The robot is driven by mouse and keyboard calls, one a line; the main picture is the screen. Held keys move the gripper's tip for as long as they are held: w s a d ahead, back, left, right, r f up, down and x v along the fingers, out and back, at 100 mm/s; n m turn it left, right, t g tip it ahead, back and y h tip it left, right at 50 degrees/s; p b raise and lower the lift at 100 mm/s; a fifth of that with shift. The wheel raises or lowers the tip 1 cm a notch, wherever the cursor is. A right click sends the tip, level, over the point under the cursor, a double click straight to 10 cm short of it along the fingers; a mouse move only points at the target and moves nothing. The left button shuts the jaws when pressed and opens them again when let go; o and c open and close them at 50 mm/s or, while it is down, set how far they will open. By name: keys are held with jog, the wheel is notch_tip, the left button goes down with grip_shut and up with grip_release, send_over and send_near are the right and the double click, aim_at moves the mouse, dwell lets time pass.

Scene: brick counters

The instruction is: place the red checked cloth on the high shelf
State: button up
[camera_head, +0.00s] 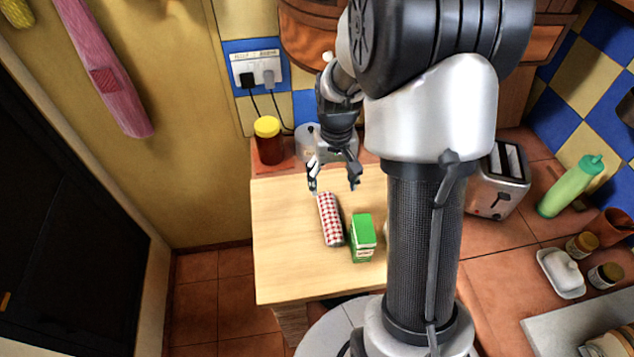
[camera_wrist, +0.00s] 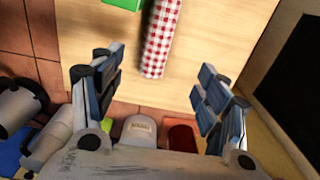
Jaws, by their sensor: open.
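The red checked cloth (camera_head: 330,219) is a rolled red-and-white bundle lying on the light wooden board (camera_head: 280,275) in the head view. It also shows in the wrist view (camera_wrist: 161,38) at the top middle. My gripper (camera_head: 333,187) is open and empty, above the board near the far end of the cloth. In the wrist view my gripper's fingers (camera_wrist: 160,98) are spread wide, with the cloth's near end ahead of the gap between them. No high shelf can be made out in either view.
A green-and-white carton (camera_head: 362,240) stands close beside the cloth on the right. Behind the board are a yellow-lidded jar (camera_head: 268,140) and a pale canister (camera_head: 308,140). A toaster (camera_head: 499,180) stands on the right counter. The board's left front part is clear.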

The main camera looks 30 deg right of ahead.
aim_at(331, 215)
notch_tip(331, 215, down, 18)
jog(key=b, duration=0.5)
jog(key=shift+d+r, duration=0.1)
jog(key=shift+r, duration=0.05)
jog(key=shift+r, duration=0.1)
jog(key=shift+c, duration=0.4)
jog(key=c, duration=1.2)
jog(key=shift+o, duration=0.2)
